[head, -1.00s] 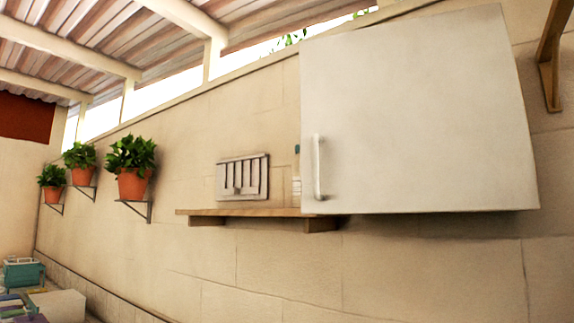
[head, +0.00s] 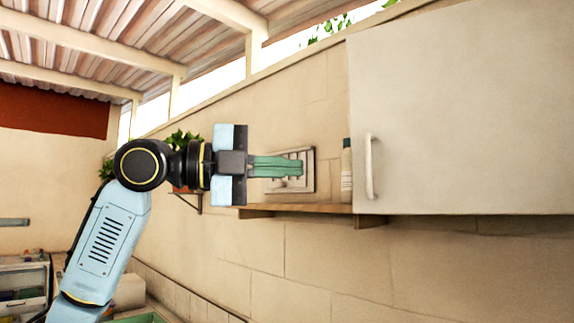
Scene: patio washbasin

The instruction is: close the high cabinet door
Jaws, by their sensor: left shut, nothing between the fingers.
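The high cabinet door (head: 460,115) is a large pale panel at the right of the head view, high on the wall. A white vertical bar handle (head: 371,167) sits near its lower left edge. The door fills the cabinet's front, and I cannot tell whether it stands slightly ajar. My left gripper (head: 298,166) has green fingers that are shut and empty, pointing right toward the door. It is left of the handle and apart from it, in front of the wall shelf area. My right gripper is out of view.
A wooden shelf (head: 300,210) runs below and left of the cabinet, with a bottle (head: 346,172) beside the door's left edge. A slatted grey wall panel (head: 308,170) is behind my fingers. Potted plants (head: 185,140) are partly hidden by my arm.

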